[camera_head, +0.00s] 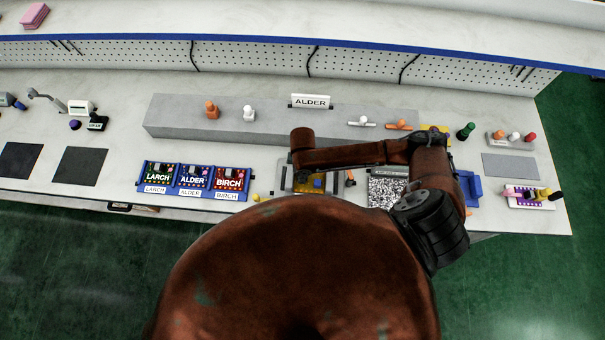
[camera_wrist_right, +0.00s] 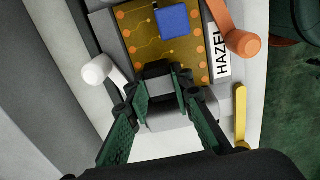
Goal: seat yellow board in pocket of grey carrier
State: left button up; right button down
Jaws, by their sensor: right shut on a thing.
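The yellow board (camera_wrist_right: 151,36), with a blue block and orange round pads, lies at the grey carrier (camera_wrist_right: 104,30) in the right wrist view. In the head view the board (camera_head: 301,185) is partly covered by my right arm. The fingers hide that edge, and I cannot tell whether the board is fully down in the pocket. My left gripper is out of view.
A white knob (camera_wrist_right: 97,70), an orange lever (camera_wrist_right: 238,36) and a yellow lever (camera_wrist_right: 240,112) stand around the carrier, beside a HAZEL label (camera_wrist_right: 220,53). In the head view, a blue rack (camera_head: 194,195) holds LARCH, ALDER and BIRCH boards. A grey ledge (camera_head: 180,122) runs behind.

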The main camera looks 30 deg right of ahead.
dwell(0.3)
jog(key=c, duration=1.6)
grip_release()
notch_tip(320, 180, up, 12)
